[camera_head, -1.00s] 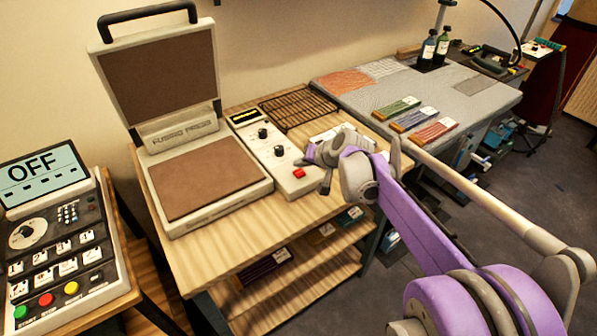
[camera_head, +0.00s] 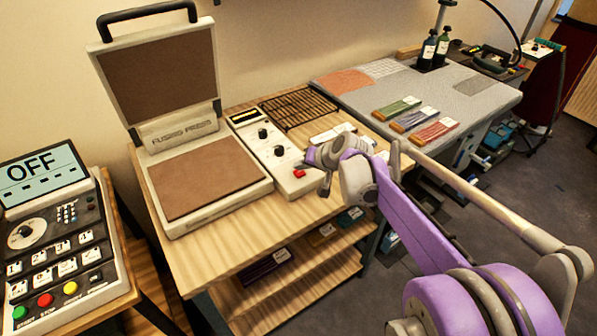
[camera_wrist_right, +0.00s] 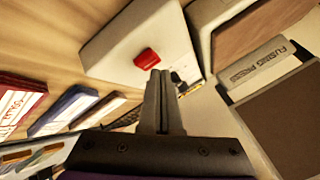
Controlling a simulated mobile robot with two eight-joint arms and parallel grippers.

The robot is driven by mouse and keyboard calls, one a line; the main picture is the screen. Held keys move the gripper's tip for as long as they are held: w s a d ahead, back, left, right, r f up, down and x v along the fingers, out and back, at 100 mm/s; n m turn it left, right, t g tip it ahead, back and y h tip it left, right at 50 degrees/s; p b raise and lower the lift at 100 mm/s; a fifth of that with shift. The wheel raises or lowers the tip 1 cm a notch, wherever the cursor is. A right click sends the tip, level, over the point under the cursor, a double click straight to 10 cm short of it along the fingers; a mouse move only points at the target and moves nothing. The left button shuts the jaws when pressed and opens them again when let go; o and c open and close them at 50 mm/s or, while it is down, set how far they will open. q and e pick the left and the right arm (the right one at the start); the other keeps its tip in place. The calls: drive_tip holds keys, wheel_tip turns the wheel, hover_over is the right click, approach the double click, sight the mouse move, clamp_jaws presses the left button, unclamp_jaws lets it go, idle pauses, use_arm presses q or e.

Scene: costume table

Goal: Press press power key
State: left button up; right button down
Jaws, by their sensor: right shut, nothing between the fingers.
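The fusing press (camera_head: 205,180) stands open on the wooden table, its brown lid pad raised. Beside it to the right is its pale control box (camera_head: 272,158), with a dark display, two black knobs and a red key (camera_head: 299,174). The red key also shows in the right wrist view (camera_wrist_right: 147,59). My right gripper (camera_head: 325,185) is shut and empty, just right of the red key. In the right wrist view its shut fingertips (camera_wrist_right: 158,72) appear just below the red key; whether they touch it I cannot tell. My left gripper is out of view.
A keypad console (camera_head: 60,250) with a screen reading OFF stands at the left. A black grid rack (camera_head: 298,108) lies behind the control box. A grey-topped table (camera_head: 450,95) with coloured packets and bottles stands at the back right. Shelves sit below the wooden table.

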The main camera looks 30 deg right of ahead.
sight(301, 174)
drive_tip(key=shift+f, duration=0.45)
idle(0.4)
drive_tip(key=shift+r, duration=0.15)
drive_tip(key=shift+r+p, duration=0.5)
drive_tip(key=shift+r, duration=0.3)
drive_tip(key=shift+r+p, duration=0.5)
drive_tip(key=shift+r, duration=0.15)
wheel_tip(301, 174, up, 5)
drive_tip(key=p, duration=0.3)
drive_tip(key=shift+f, duration=0.15)
